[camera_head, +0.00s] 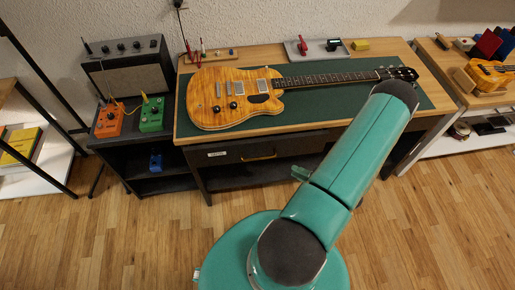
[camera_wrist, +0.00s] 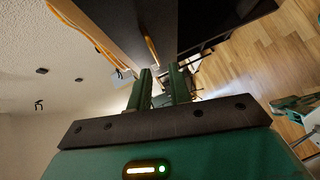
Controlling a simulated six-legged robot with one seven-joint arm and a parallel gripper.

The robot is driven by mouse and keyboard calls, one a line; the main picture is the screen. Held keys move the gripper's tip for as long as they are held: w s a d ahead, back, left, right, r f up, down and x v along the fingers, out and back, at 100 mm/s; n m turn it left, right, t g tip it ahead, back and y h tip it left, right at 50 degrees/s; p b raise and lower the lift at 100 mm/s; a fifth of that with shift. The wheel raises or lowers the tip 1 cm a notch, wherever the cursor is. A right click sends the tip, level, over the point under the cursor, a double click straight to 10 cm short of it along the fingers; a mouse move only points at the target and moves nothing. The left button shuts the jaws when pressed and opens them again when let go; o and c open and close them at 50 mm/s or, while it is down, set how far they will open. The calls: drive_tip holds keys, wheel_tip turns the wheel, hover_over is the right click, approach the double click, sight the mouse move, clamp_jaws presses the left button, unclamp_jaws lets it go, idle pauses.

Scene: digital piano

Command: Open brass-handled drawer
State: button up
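The drawer (camera_head: 228,154) is a dark front under the workbench top, with a white label at its left. Its brass handle (camera_head: 259,156) is a thin horizontal bar. The drawer front looks flush with the bench. In the wrist view the brass handle (camera_wrist: 152,49) stands out from a dark surface, beyond the fingertips. My gripper (camera_wrist: 160,84) has its two green fingers apart with a gap between them, and nothing shows held. The handle appears apart from the fingers. In the head view my arm hides most of the gripper and the right part of the bench front.
An electric guitar (camera_head: 232,98) lies on a green mat on the workbench. A dark shelf unit (camera_head: 152,184) with an amplifier (camera_head: 128,70) and orange and green pedals stands at left. Another bench (camera_head: 437,62) stands at right. The wood floor (camera_head: 130,240) in front is clear.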

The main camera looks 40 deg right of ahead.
drive_tip(key=v, duration=1.1)
drive_tip(key=shift+s, duration=0.15)
